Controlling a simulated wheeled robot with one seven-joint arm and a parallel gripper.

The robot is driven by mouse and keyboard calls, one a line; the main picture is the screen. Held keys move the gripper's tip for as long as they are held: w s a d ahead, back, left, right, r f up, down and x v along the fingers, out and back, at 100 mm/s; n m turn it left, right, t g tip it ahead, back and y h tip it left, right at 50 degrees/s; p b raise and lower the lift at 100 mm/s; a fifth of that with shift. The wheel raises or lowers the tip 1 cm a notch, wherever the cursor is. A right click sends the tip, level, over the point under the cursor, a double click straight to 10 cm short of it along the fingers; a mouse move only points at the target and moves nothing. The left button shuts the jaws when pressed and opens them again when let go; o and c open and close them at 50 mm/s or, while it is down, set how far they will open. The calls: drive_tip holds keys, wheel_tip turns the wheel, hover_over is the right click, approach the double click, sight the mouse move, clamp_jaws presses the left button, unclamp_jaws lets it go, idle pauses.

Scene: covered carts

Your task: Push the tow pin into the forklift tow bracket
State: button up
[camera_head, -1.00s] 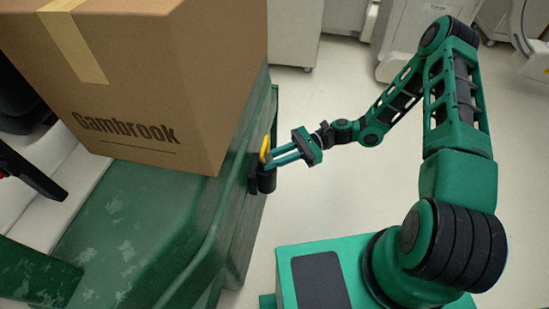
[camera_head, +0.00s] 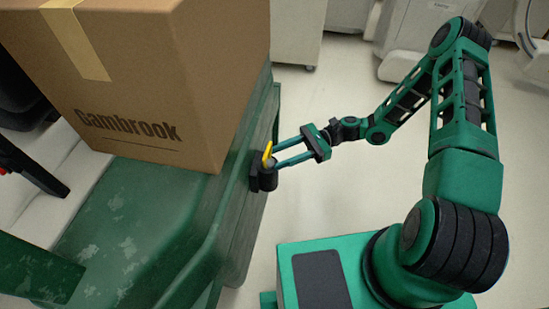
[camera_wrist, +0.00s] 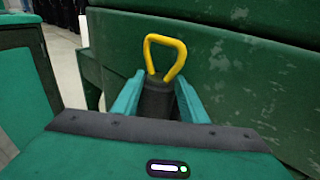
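The tow pin's yellow loop handle (camera_head: 267,152) stands up from the black tow bracket (camera_head: 267,179) on the side of the green forklift (camera_head: 150,215). In the wrist view the yellow handle (camera_wrist: 182,55) rises from the top of the black bracket (camera_wrist: 158,100), leaning slightly. The pin's shaft is hidden inside the bracket, so its depth cannot be told. My gripper (camera_head: 276,157) is open beside the bracket. In the wrist view its fingers (camera_wrist: 159,98) are spread, one on each side of the black bracket and apart from the handle.
A large cardboard box (camera_head: 150,85) marked "Gambrook" sits on the forklift, close above and left of the bracket. Pale cabinets (camera_head: 296,32) stand at the back. The floor (camera_head: 330,210) to the right of the bracket is clear.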

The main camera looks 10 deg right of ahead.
drive_tip(key=v, duration=0.8)
drive_tip(key=shift+s+d+r, duration=0.1)
drive_tip(key=s+d+r+n+t+h, duration=0.1)
drive_tip(key=s+d+r+n+h, duration=0.25)
drive_tip(key=d+r+h, duration=0.35)
drive_tip(key=s+d+r+n+t+h, duration=0.1)
drive_tip(key=s+d+r+n+h, duration=0.2)
drive_tip(key=s+d+r+h, duration=0.5)
drive_tip(key=s+d+r+n+t+h, duration=0.1)
drive_tip(key=s+d+r+n+t, duration=0.1)
drive_tip(key=s+d+r, duration=0.7)
drive_tip(key=s+r, duration=0.1)
drive_tip(key=s, duration=0.2)
drive_tip(key=shift+s+t, duration=0.35)
drive_tip(key=shift+t, duration=0.05)
